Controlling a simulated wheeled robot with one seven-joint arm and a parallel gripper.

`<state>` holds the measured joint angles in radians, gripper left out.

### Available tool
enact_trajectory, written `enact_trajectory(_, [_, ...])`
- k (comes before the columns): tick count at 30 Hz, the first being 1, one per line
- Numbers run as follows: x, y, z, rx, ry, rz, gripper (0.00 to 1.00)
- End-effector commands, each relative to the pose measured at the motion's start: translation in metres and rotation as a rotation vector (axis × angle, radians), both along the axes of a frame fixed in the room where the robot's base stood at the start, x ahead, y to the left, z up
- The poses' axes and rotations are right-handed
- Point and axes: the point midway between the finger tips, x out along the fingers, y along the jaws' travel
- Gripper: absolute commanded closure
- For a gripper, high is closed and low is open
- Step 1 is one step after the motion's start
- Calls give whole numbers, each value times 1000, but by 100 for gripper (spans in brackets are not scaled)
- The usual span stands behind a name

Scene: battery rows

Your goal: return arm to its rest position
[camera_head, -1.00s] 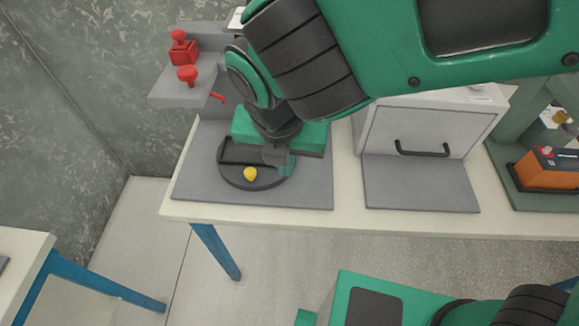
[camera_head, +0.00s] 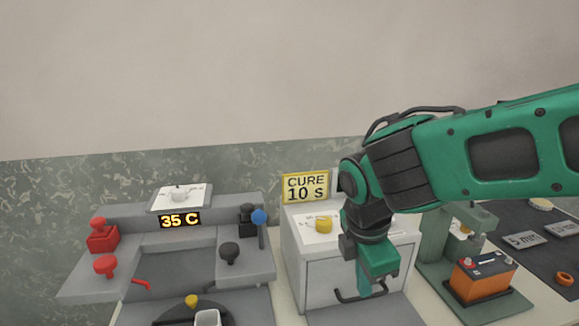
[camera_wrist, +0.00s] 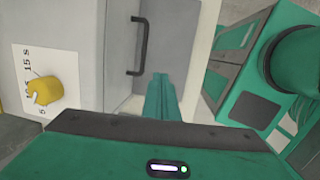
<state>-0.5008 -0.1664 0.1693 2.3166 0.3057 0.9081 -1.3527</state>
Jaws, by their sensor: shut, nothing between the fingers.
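My arm reaches in from the right in the head view, bent downward at the wrist. My gripper (camera_head: 374,288) hangs in front of the grey box with the black handle. Its teal fingers are together, with nothing between them. The fingers also show in the wrist view (camera_wrist: 162,98), beside the box front and its handle. In the head view the fingertips overlap the handle, and I cannot tell from that view whether they touch it.
The grey box (camera_head: 312,268) has a yellow knob (camera_head: 323,225) and a "CURE 10 S" sign (camera_head: 306,187). Left is a grey station with a "35 C" display (camera_head: 180,220) and red knobs (camera_head: 103,236). Right is an orange battery (camera_head: 483,279) in a green stand.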

Motion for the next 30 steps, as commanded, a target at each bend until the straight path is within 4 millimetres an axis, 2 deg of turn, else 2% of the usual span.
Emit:
enact_trajectory(1, [1, -32, 2, 19, -7, -169, 100])
enact_trajectory(6, [-16, -120, 2, 82, -26, -730, 100])
enact_trajectory(8, [-27, -148, 1, 106, -34, -926, 100])
enact_trajectory(12, [-62, -202, -2, 157, -48, -1387, 100])
enact_trajectory(15, [-90, -231, -5, 190, -54, -1698, 100])
enact_trajectory(18, [-116, -249, -9, 221, -59, -1964, 100])
enact_trajectory(22, [-139, -261, -13, 245, -59, -2199, 100])
enact_trajectory(26, [-149, -266, -15, 255, -57, -2308, 100])
enact_trajectory(30, [-151, -266, -15, 257, -56, -2326, 100])
